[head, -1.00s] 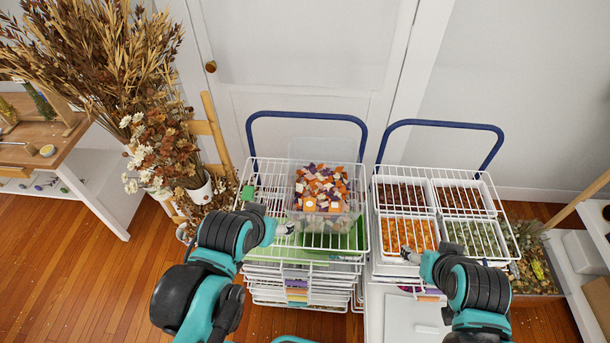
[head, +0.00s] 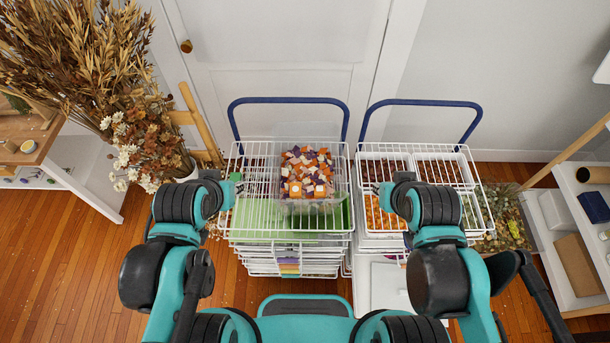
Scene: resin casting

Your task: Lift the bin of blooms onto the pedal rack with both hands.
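A clear bin (head: 280,163) full of orange, purple and cream blooms (head: 307,172) stands upright on the left white wire rack (head: 240,226). A second wire rack (head: 478,190) stands to its right and holds trays; I cannot tell which one is the pedal rack. My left gripper (head: 229,188) is over the left edge of the left rack, apart from the bin. My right gripper (head: 379,188) is right of the bin, over the near left part of the right rack, apart from the bin. Both are small and partly hidden by my arms, so their opening is unclear.
Blue handles (head: 290,101) rise behind both racks. Dried flowers (head: 90,75) stand at the left, close to my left arm. A wooden shelf unit (head: 575,215) is at the right. A green sheet (head: 270,222) lies at the left rack's front.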

